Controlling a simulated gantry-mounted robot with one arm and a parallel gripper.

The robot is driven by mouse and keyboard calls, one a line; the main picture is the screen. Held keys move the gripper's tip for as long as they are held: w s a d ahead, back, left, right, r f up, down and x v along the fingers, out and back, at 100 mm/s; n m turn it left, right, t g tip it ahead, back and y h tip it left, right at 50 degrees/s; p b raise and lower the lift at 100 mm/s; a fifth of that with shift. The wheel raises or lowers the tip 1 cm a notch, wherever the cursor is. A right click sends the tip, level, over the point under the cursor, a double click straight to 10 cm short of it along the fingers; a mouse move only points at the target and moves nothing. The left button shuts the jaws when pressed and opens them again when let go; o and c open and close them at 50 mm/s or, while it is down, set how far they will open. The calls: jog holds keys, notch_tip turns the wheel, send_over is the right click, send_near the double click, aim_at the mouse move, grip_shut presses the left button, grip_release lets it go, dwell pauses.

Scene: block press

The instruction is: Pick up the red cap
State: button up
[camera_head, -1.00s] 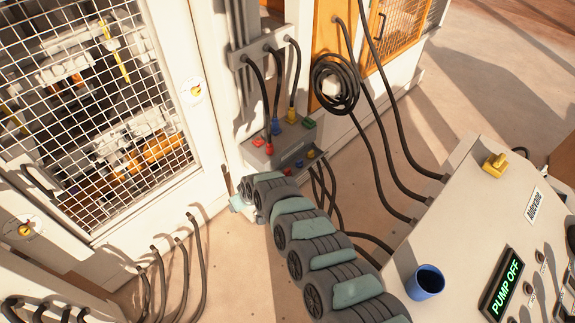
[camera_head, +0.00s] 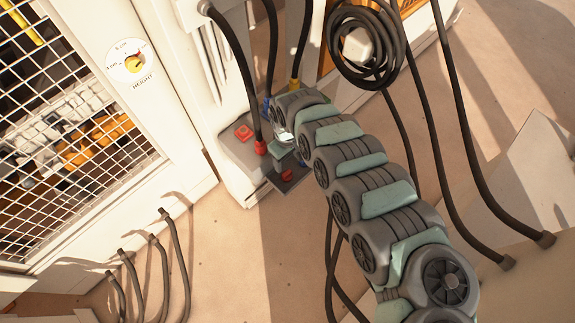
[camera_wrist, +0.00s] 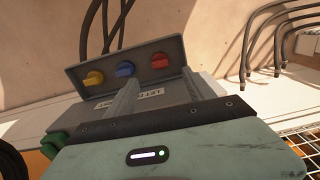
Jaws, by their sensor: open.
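A round red cap (camera_wrist: 160,61) sits at the right end of a row on a grey ledge in the wrist view, beside a blue cap (camera_wrist: 125,69) and a yellow cap (camera_wrist: 93,78). My gripper (camera_wrist: 161,76) is open and empty, its two grey fingers pointing at the ledge. The red cap shows between the fingertips in the picture; the exact gap is unclear. In the head view, the red cap (camera_head: 286,174) shows just below my gripper (camera_head: 283,151); my arm hides the blue and yellow caps.
Black cables hang over the box and coil (camera_head: 365,45) beside my arm. A mesh cabinet (camera_head: 70,130) stands left. The floor below is mostly open.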

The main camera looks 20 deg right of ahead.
aim_at(287, 173)
jog(key=shift+w+f, duration=0.3)
jog(key=shift+f, duration=0.55)
notch_tip(287, 173, down, 4)
jog(key=shift+s+r+b, duration=0.1)
jog(key=shift+s+b, duration=0.05)
jog(key=shift+b, duration=0.2)
jog(key=shift+f, duration=0.5)
notch_tip(287, 173, down, 4)
jog(key=shift+a+f+b, duration=0.1)
jog(key=shift+f+b, duration=0.1)
jog(key=shift+b, duration=0.3)
jog(key=shift+f, duration=0.4)
grip_shut()
